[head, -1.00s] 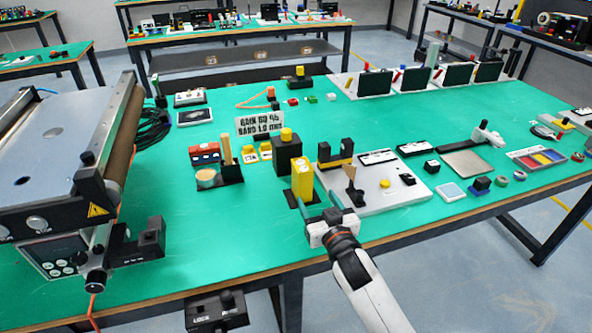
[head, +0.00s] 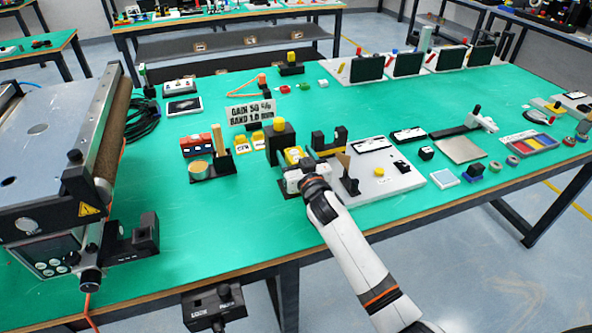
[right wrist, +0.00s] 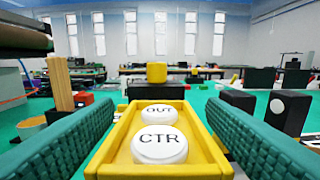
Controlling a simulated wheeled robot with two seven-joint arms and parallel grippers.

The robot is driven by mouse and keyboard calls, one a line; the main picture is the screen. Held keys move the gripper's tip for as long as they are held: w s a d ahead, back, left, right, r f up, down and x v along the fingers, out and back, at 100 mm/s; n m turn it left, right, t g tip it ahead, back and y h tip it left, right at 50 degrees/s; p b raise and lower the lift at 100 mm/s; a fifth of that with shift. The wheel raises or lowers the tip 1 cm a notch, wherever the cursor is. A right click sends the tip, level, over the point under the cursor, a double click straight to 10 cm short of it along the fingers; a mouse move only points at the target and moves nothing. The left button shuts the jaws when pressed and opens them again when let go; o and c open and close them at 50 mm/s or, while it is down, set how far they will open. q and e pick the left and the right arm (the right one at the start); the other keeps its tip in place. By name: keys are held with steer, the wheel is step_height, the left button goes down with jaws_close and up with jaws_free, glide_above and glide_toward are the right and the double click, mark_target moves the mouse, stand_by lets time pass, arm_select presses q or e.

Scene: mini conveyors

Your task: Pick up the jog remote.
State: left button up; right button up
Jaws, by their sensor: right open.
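The jog remote is a yellow box (head: 293,156) with white round buttons, two of them marked OUT and CTR in the right wrist view (right wrist: 107,150). It stands in front of a black block with a yellow knob (head: 279,125). My right gripper (head: 293,163) is at the remote. In the right wrist view its two teal finger pads (right wrist: 152,122) lie on either side of the remote, open, with narrow gaps showing beside it. The remote's lower part is hidden by the gripper in the head view. My left gripper is not in view.
A grey-white panel (head: 398,181) with black parts stands close right of my right gripper. A black holder with a wooden block and tan roll (head: 200,168) is to the left. A roller machine (head: 50,140) fills the left side.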

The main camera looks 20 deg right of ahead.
steer(key=shift+w+a, duration=0.1)
steer(key=shift+w, duration=0.8)
